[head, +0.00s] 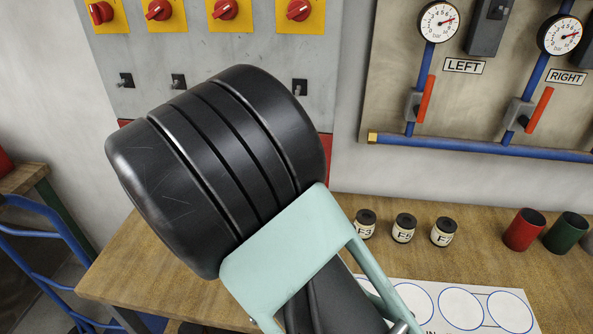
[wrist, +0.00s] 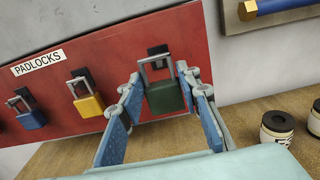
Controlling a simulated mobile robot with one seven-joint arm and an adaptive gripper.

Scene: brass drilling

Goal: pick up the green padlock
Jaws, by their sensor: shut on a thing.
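The green padlock (wrist: 165,97) is upright between the two blue-padded fingers of my gripper (wrist: 163,90) in the wrist view. My gripper is shut on it. Its grey shackle points up, in front of a black hook on the red board; I cannot tell whether the shackle is still around the hook. In the head view my own arm hides the gripper and the green padlock.
A yellow padlock (wrist: 89,105) and a blue padlock (wrist: 31,119) hang to the left on the red PADLOCKS board (wrist: 118,55). Labelled black-lidded jars (head: 404,229) and a red cup (head: 524,230) stand on the wooden bench (head: 130,265). Blue pipes (head: 470,146) run along the right wall panel.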

